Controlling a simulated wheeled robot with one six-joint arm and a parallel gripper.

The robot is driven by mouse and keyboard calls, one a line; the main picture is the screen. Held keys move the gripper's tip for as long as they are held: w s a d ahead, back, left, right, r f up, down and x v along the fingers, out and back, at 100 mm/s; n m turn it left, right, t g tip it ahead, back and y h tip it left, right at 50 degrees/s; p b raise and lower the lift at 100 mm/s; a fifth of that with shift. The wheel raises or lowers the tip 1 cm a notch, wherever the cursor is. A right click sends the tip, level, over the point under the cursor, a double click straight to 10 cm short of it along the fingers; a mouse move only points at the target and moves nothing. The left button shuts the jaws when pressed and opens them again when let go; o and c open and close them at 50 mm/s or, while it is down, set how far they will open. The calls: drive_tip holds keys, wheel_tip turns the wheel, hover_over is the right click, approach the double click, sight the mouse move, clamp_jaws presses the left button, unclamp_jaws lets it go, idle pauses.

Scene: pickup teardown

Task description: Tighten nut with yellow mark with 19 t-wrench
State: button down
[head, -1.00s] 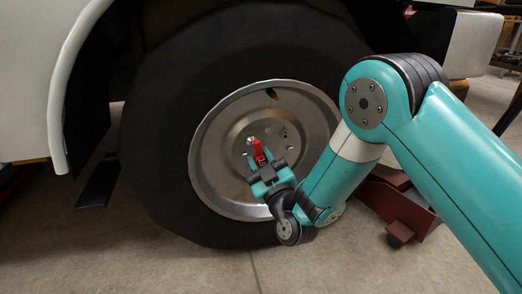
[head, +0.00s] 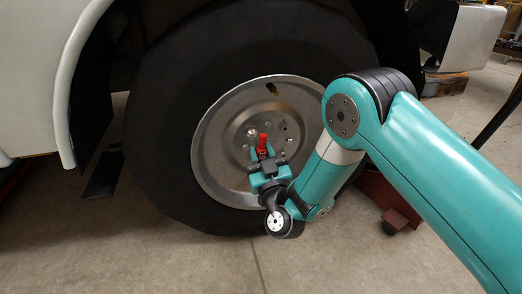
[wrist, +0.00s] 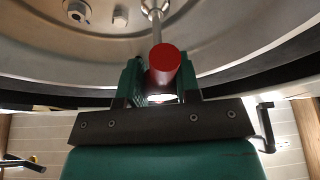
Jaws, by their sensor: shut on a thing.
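My gripper (head: 262,162) is shut on the red handle of the T-wrench (head: 263,143), in front of the lower middle of the wheel (head: 226,180). In the wrist view, the round red handle end (wrist: 164,62) sits between the green fingers of my gripper (wrist: 160,92). The wrench's thin metal shaft runs from it toward the wheel to a wider socket end (wrist: 155,8) at the top edge. I cannot tell whether that end is on a nut. A nut (wrist: 120,17) and a larger round fitting (wrist: 77,11) show to its left.
The black tire (head: 160,150) surrounds the metal wheel under a white wheel arch (head: 62,80). A dark red floor jack (head: 385,200) stands at the tire's lower right. The concrete floor (head: 190,265) in front is clear.

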drive_tip(key=shift+w+r+n, duration=0.2)
drive_tip(key=shift+n, duration=0.1)
drive_tip(key=shift+s+d, duration=0.1)
drive_tip(key=shift+s, duration=0.05)
drive_tip(key=shift+s+d+f, duration=0.1)
drive_tip(key=shift+s+d, duration=0.1)
drive_tip(key=shift+s, duration=0.8)
drive_tip(key=shift+s, duration=0.1)
drive_tip(key=shift+r+v, duration=0.25)
drive_tip(key=shift+v, duration=0.95)
drive_tip(key=shift+s+d+r+b, duration=0.1)
drive_tip(key=shift+s+b, duration=0.2)
drive_tip(key=shift+s, duration=0.1)
drive_tip(key=shift+s+d+r+b, duration=0.1)
drive_tip(key=shift+s+b, duration=0.2)
drive_tip(key=shift+s, duration=0.1)
